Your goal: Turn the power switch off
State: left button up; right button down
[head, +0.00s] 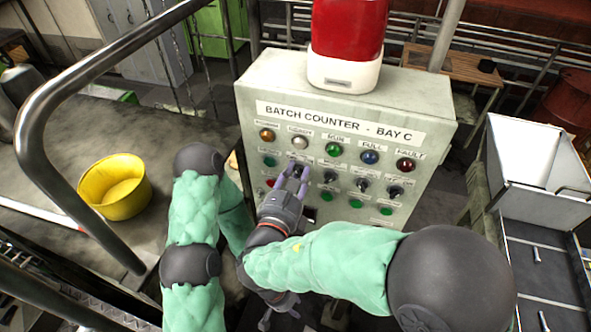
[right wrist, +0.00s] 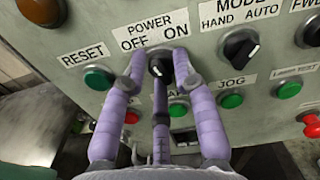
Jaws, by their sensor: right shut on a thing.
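The power switch (right wrist: 160,64) is a black rotary knob under the POWER OFF ON label in the right wrist view. My right gripper (right wrist: 158,62) has its purple fingers closed around this knob, which hides much of it. I cannot clearly tell which way its pointer faces. In the head view, my right gripper (head: 292,178) reaches the left part of the grey control panel (head: 262,90), marked BATCH COUNTER - BAY C. My left gripper (head: 280,318) is low at the bottom edge of the head view, away from the switch and partly hidden by my right arm.
A green reset button (right wrist: 98,78) is left of the switch, and the black mode knob (right wrist: 240,47) is right of it. A red button (right wrist: 131,117) sits below. A yellow bucket (head: 115,188) stands on the left table. A white bin (head: 540,180) is at right.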

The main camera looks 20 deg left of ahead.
jog(key=shift+a+r+n+p, duration=0.1)
jog(key=shift+r+n+p, duration=0.25)
jog(key=shift+n, duration=0.25)
jog(key=shift+r+n+p, duration=0.2)
jog(key=shift+n+p, duration=0.2)
jog(key=shift+n, duration=0.2)
jog(key=shift+w, duration=0.1)
jog(key=c, duration=1.1)
grip_release()
jog(key=shift+o, duration=0.5)
jog(key=shift+f+n, duration=0.25)
jog(key=shift+n, duration=0.05)
